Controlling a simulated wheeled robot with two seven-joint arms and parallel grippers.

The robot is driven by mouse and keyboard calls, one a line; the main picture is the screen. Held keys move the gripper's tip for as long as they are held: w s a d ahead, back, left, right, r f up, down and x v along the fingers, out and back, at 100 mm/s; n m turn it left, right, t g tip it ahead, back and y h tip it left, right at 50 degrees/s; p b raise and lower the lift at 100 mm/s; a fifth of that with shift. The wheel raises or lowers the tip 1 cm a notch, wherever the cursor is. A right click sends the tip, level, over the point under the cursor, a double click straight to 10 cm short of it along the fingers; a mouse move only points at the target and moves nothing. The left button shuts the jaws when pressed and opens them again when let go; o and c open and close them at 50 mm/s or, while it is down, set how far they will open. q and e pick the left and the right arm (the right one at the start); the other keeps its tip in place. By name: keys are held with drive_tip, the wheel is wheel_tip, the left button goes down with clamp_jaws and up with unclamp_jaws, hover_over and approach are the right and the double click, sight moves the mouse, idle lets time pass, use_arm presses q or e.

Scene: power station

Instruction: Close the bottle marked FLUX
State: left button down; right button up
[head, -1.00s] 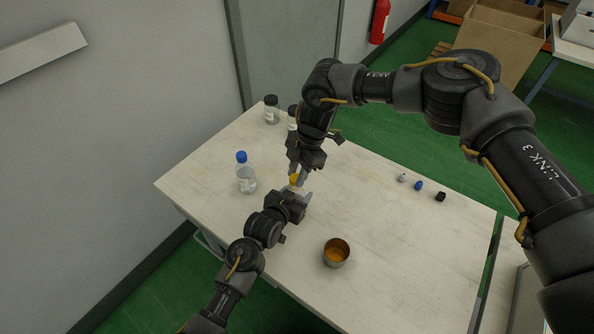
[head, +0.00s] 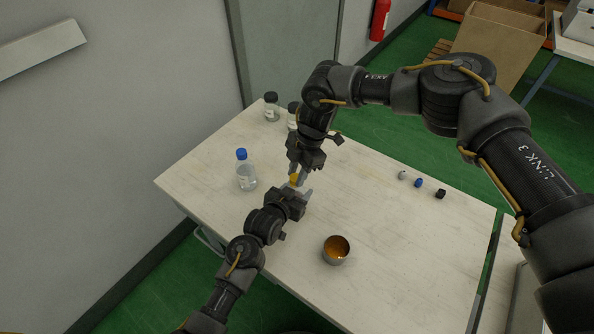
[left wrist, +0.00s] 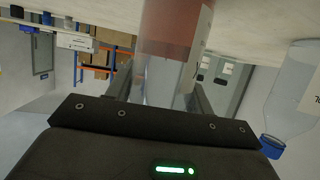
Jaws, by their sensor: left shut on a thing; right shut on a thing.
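My left gripper (head: 299,196) is shut on a bottle near the middle of the table; the grippers hide most of it in the head view. In the left wrist view the bottle (left wrist: 178,30) is clear with reddish-brown contents and a pale label at its side; I cannot read the label. My right gripper (head: 300,174) comes down from above and is shut on a yellow cap (head: 294,180) at the bottle's top. Whether the cap is seated on the neck cannot be told.
A clear bottle with a blue cap (head: 246,172) stands left of the grippers. Two dark-capped bottles (head: 271,107) (head: 293,115) stand at the back. A metal cup (head: 336,251) with orange-brown contents is at front. Small white, blue (head: 418,183) and black caps lie at right.

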drive_tip(key=m, duration=0.2)
drive_tip(key=m+t, duration=0.1)
drive_tip(key=shift+s+m+y, duration=0.2)
drive_tip(key=shift+m+y, duration=0.1)
drive_tip(key=shift+m, duration=0.1)
drive_tip(key=m, duration=0.2)
drive_tip(key=shift+m+t, duration=0.4)
drive_tip(key=o, duration=0.9)
drive_tip(key=shift+o, duration=0.2)
drive_tip(key=shift+r, duration=2.3)
drive_tip(key=shift+c, duration=0.4)
